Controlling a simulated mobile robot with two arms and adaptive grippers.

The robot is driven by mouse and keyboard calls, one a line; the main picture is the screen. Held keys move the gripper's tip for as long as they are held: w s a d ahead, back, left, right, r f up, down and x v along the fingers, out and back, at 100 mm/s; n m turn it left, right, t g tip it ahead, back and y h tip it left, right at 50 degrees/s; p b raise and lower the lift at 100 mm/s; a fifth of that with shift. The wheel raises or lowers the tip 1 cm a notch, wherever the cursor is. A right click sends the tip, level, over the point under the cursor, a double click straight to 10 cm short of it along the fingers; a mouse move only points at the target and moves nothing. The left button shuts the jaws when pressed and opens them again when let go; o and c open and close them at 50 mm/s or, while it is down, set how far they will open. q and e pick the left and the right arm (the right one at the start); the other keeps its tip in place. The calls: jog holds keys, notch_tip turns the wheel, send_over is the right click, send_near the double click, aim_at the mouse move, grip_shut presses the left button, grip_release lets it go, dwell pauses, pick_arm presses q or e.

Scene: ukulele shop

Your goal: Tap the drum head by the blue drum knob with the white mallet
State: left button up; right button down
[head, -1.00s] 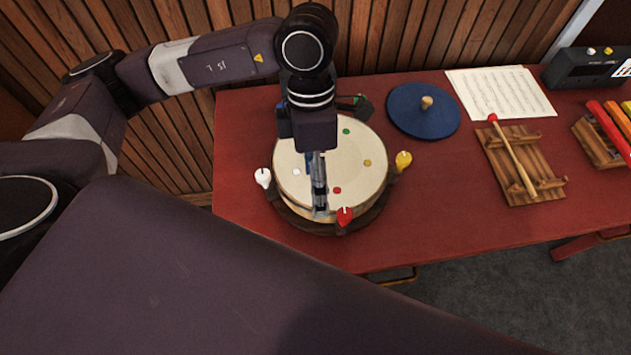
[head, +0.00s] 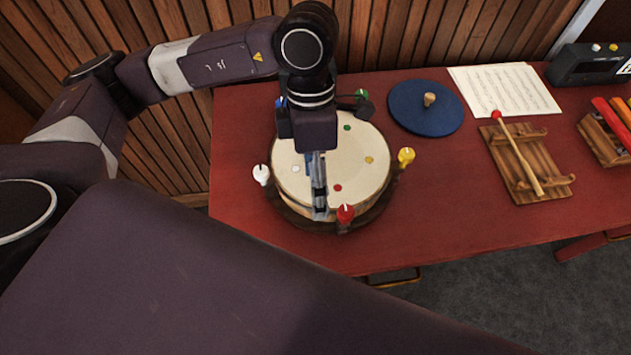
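The round drum (head: 355,170) stands on the red table, with a pale head marked by small coloured dots. A white knob (head: 261,175), red knob (head: 345,213), yellow knob (head: 406,156) and green knob (head: 361,95) stand around its rim. A sliver of blue, perhaps the blue knob (head: 280,103), shows at the left edge of my gripper's body. My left gripper (head: 319,212) points down over the drum head, seen edge-on, so its opening is unclear. I cannot make out a white mallet; anything between the fingers is hidden. My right gripper is out of view.
A blue disc (head: 418,118) with a wooden knob lies right of the drum. A red-headed mallet (head: 517,153) lies on a wooden rack (head: 553,180). Sheet music (head: 520,88), a dark box (head: 585,68) and coloured bars (head: 610,115) are farther right. Bare red table (head: 440,215) lies in front.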

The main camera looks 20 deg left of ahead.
pick_arm(q)
jog(key=shift+r+p, duration=0.55)
jog(key=shift+p, duration=0.1)
jog(key=v, duration=0.1)
jog(key=p+v, duration=0.1)
jog(key=v, duration=0.1)
jog(key=s+p+v, duration=0.1)
jog(key=v, duration=0.1)
jog(key=shift+d, duration=0.35)
jog(key=m, duration=0.2)
jog(key=m+y, duration=0.1)
jog(key=m, duration=0.1)
jog(key=a+m, duration=0.1)
jog(key=shift+w+f+m, duration=0.1)
jog(key=shift+w+m, duration=0.25)
jog(key=shift+m, duration=0.05)
jog(key=a+m+y, duration=0.1)
jog(key=m, duration=0.5)
jog(key=w+a+m+t+y, duration=0.1)
jog(key=a+m, duration=0.1)
jog(key=m, duration=0.4)
jog(key=w+a+m+t+y, duration=0.1)
jog(key=a+m, duration=0.1)
jog(key=m, duration=0.4)
jog(key=shift+w, duration=0.2)
